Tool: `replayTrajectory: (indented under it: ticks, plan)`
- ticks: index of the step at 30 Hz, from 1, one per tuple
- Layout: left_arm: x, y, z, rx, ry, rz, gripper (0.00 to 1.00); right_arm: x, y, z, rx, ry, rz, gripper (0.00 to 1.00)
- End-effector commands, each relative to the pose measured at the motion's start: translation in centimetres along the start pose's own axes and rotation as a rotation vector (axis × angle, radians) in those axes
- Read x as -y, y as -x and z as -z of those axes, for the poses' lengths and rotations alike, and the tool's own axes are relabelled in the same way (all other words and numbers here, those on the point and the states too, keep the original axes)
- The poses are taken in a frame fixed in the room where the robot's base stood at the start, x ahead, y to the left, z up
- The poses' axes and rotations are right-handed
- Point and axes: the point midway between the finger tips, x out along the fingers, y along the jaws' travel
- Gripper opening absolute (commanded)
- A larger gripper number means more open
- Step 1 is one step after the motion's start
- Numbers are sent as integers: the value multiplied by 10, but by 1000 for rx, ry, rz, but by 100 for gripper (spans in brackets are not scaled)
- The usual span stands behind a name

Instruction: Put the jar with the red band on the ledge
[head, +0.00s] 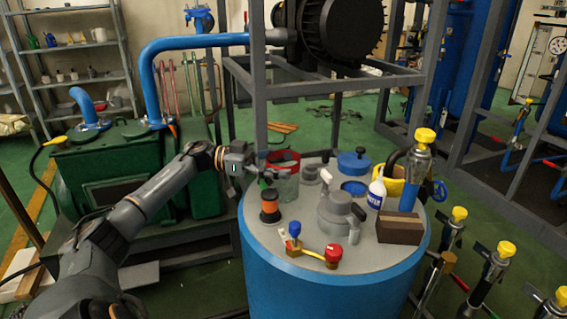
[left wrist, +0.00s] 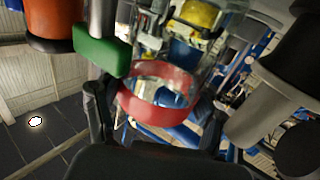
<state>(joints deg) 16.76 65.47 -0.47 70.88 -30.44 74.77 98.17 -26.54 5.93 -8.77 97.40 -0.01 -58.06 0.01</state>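The clear jar with the red band (head: 286,184) stands on the round grey top of the blue tank (head: 335,287). Its red band is near its upper end. My left gripper (head: 258,168) is at its left side, level with the upper part of the jar. In the left wrist view the red-banded jar (left wrist: 160,112) is in front of the fingers, which are apart, one on each side. A small gap seems to show at each side. I cannot tell which surface is the ledge. My right gripper is not in view.
An orange and black container (head: 269,207) stands close in front of the jar. A grey lidded fitting (head: 337,215), a white bottle (head: 376,191), a brown block (head: 399,228) and a yellow pipe with red and blue knobs (head: 313,250) crowd the tank top. A grey frame (head: 259,90) rises behind.

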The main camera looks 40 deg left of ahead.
Motion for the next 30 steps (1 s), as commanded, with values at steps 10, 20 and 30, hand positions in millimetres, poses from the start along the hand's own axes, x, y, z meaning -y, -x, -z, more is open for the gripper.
replayTrajectory:
  ticks: [10, 20, 30]
  plan:
    - [0, 0, 1, 0, -1, 0, 87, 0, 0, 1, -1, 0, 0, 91]
    - [1, 34, 3, 3, 1, 4, 87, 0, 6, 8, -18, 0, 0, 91]
    - [1, 102, 3, 1, -1, 3, 87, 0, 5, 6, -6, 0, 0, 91]
